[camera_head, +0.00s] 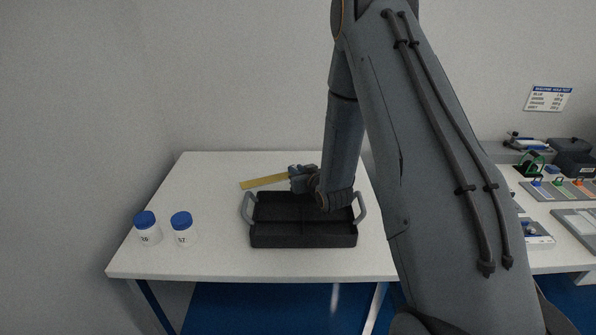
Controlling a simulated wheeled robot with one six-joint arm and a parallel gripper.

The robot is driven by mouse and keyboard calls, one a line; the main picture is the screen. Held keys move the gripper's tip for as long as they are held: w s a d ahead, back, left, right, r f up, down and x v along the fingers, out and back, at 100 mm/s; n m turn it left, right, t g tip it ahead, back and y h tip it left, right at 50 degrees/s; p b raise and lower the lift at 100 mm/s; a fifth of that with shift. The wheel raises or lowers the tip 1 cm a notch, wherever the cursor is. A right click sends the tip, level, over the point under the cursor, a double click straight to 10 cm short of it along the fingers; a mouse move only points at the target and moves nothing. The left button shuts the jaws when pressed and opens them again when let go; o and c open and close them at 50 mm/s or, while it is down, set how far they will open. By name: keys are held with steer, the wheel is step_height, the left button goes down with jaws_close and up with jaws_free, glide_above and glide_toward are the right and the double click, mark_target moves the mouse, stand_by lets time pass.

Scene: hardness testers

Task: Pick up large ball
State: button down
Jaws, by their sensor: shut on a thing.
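My gripper (294,180) is beyond the back edge of a black tray (303,240), at the end of my arm, which reaches in from the right. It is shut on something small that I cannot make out. No large ball can be picked out in this view; the gripper and arm hide part of the area. A flat yellow strip (262,182) extends left from beside the gripper. I cannot tell whether it touches the fingers or lies behind them.
The black tray has grey handles at both sides and stands on a white table (205,215). Two white jars with blue lids, a left one (149,234) and a right one (184,234), stand at front left. A second bench at right holds colored blocks (558,184) and equipment.

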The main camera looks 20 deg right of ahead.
steer(key=shift+f, duration=0.4)
steer(key=shift+f+b, duration=0.2)
steer(key=shift+b, duration=0.2)
steer(key=c, duration=1.7)
jaws_free()
steer(key=shift+o, duration=0.2)
steer(key=shift+r, duration=0.1)
